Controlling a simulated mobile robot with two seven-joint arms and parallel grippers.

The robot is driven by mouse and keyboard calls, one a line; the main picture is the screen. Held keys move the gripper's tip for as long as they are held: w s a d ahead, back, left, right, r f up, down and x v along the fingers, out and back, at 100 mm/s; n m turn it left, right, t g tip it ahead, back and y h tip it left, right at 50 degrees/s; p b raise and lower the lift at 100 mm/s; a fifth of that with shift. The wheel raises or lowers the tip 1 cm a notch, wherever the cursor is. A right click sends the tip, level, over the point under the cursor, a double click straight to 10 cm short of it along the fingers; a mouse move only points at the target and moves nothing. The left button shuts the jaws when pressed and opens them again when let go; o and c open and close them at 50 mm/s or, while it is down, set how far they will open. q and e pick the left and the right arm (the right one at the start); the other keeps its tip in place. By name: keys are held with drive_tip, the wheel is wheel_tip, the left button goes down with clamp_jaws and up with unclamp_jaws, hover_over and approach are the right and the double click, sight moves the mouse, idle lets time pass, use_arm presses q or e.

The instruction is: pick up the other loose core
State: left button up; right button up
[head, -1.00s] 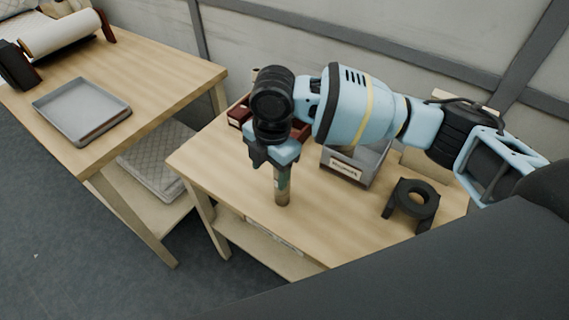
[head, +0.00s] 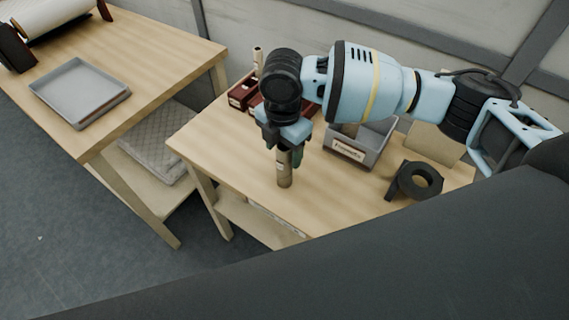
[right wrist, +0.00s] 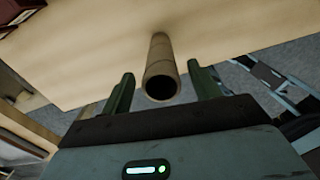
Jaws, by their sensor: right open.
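A tan, hollow tube, the loose core (head: 284,170), stands upright on the right-hand table. My right gripper (head: 288,153) is above it, pointing down, with its fingers at the core's upper part. In the right wrist view the core (right wrist: 161,58) stands between the two green fingers (right wrist: 161,72), with a gap on each side. The gripper is open and does not grip it. My left gripper is not in view.
A grey labelled bin (head: 352,148), a black ring-topped holder (head: 407,186) and dark red boxes (head: 241,94) stand on this table. A pale thin tube (head: 257,60) rises behind the boxes. A grey tray (head: 66,104) lies on the left table (head: 150,60). The front left tabletop is bare.

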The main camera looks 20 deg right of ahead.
sight(284, 166)
drive_tip(key=shift+d+f, duration=0.2)
drive_tip(key=shift+f, duration=1.65)
drive_tip(key=c, duration=1.1)
